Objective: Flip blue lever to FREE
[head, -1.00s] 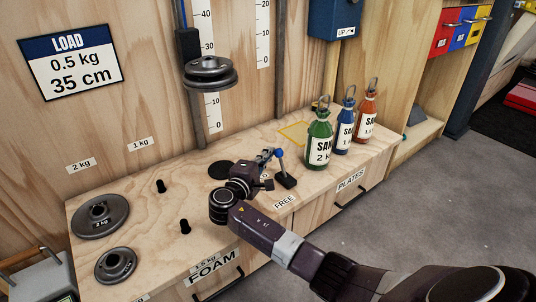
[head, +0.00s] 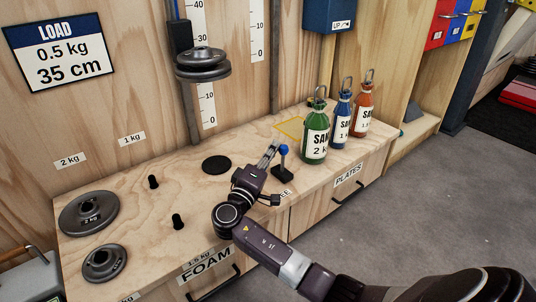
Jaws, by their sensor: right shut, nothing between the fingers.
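The blue lever (head: 283,150) is a short dark post with a blue knob. It stands nearly upright on a small black base (head: 283,173) on the wooden bench top. My right gripper (head: 274,147) is shut and empty. Its fingertips are just left of the blue knob, touching it or very close; I cannot tell which. The white FREE label (head: 287,193) is on the bench front edge below the lever, partly hidden by my gripper. My left gripper is not in view.
Green (head: 316,142), blue (head: 342,125) and orange (head: 363,112) sand bottles stand right of the lever. A black disc (head: 216,165), two black pegs and two weight plates (head: 95,212) are to the left. A loaded carriage (head: 203,68) hangs on the rail behind.

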